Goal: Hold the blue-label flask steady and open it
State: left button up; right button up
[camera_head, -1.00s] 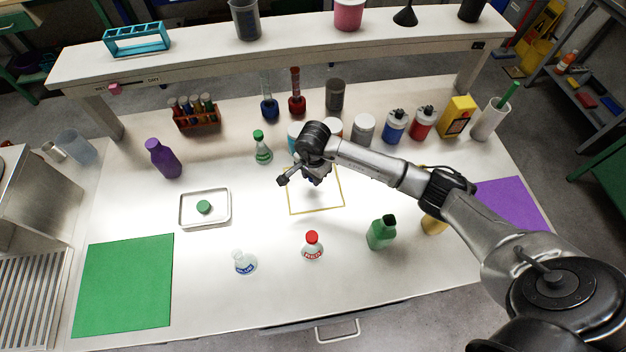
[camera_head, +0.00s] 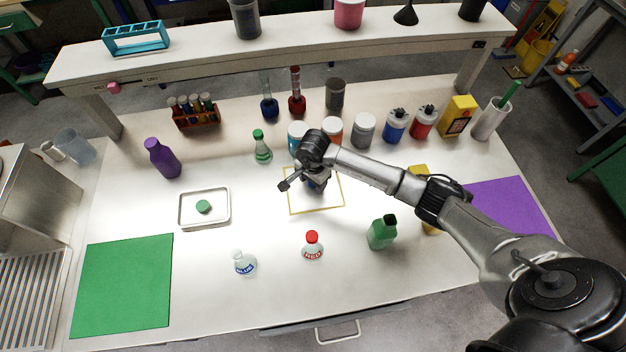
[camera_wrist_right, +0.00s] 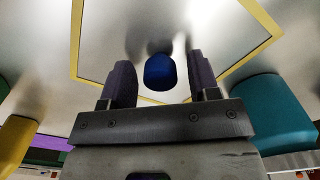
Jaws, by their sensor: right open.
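The blue-label flask (camera_head: 245,264) stands upright at the front of the table, clear glass with a pale, whitish top and no blue cap seen on it. My right gripper (camera_head: 316,186) is over the yellow-outlined square (camera_head: 342,196), away from that flask. In the right wrist view the gripper (camera_wrist_right: 160,80) is open, its two dark fingers on either side of a small blue object (camera_wrist_right: 160,72) that looks like a cap. A gap shows on both sides of it. Whether it rests on the table I cannot tell. My left gripper is not in view.
A red-capped, red-label flask (camera_head: 313,248) and a green bottle (camera_head: 382,233) stand near the front. A tray (camera_head: 183,213) holds a green cap (camera_head: 203,207). A green-capped flask (camera_head: 262,148) and several jars stand behind my gripper. The green mat (camera_head: 122,288) is clear.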

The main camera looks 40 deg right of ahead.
jog(key=shift+r+p, duration=0.3)
notch_tip(320, 180, up, 10)
jog(key=shift+r+p, duration=0.2)
jog(key=shift+p, duration=0.15)
jog(key=shift+o, duration=0.4)
jog(key=shift+r, duration=0.65)
